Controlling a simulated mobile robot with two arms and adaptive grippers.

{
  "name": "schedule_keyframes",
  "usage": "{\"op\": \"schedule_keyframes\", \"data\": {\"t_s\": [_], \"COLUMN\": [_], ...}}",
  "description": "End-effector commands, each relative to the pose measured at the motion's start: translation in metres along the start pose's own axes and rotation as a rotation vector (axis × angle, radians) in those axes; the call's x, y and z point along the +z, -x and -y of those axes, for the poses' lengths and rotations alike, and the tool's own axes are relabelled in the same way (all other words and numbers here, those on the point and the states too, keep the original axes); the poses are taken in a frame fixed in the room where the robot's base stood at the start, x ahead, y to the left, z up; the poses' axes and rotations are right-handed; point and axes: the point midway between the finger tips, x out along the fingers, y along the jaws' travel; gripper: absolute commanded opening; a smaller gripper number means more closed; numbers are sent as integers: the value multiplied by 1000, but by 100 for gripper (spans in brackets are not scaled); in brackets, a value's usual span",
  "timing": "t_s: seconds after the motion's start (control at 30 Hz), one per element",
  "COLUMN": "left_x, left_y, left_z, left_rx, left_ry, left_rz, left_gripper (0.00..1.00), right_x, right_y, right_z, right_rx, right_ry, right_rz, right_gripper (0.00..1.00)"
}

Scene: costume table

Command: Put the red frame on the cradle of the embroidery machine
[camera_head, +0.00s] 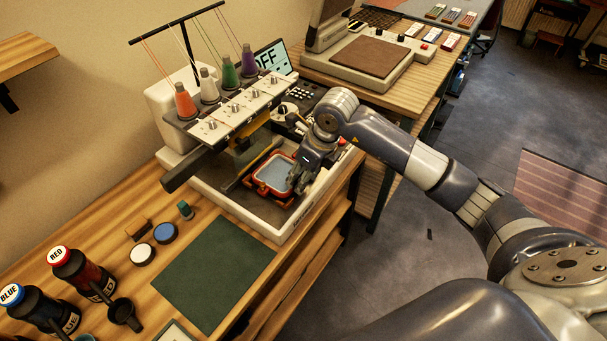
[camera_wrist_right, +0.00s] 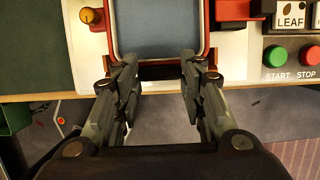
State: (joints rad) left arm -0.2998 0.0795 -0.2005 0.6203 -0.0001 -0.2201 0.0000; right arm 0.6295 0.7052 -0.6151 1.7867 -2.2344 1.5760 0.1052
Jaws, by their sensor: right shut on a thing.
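The red frame (camera_head: 268,193), with pale blue-grey cloth in it, is low over the bed of the embroidery machine (camera_head: 217,185). My right gripper (camera_head: 301,180) is at the frame's right side, shut on it. In the right wrist view, the frame's red rim (camera_wrist_right: 165,57) lies beyond my right gripper (camera_wrist_right: 165,88), with the fingers at either side of its near part. The cradle is largely hidden by the frame and the gripper. I cannot tell whether the frame rests on it. My left gripper is not in view.
Thread cones (camera_head: 185,102) and the machine's needle head stand behind the frame. A green mat (camera_head: 213,272), small discs and dark bottles (camera_head: 82,272) are on the table at left. START and STOP buttons (camera_wrist_right: 275,56) are right of the frame in the wrist view.

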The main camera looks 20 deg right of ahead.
Motion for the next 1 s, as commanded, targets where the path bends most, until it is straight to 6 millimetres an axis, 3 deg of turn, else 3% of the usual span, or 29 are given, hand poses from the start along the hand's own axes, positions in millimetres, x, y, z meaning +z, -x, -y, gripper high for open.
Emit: {"op": "schedule_keyframes", "data": {"t_s": [1.0], "left_x": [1], "left_y": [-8], "left_z": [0], "left_rx": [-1], "left_ry": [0], "left_rz": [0], "left_gripper": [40], "right_x": [-2], "right_y": [-8], "right_z": [0], "right_rx": [0], "right_ry": [0], "right_rz": [1], "right_gripper": [17]}}
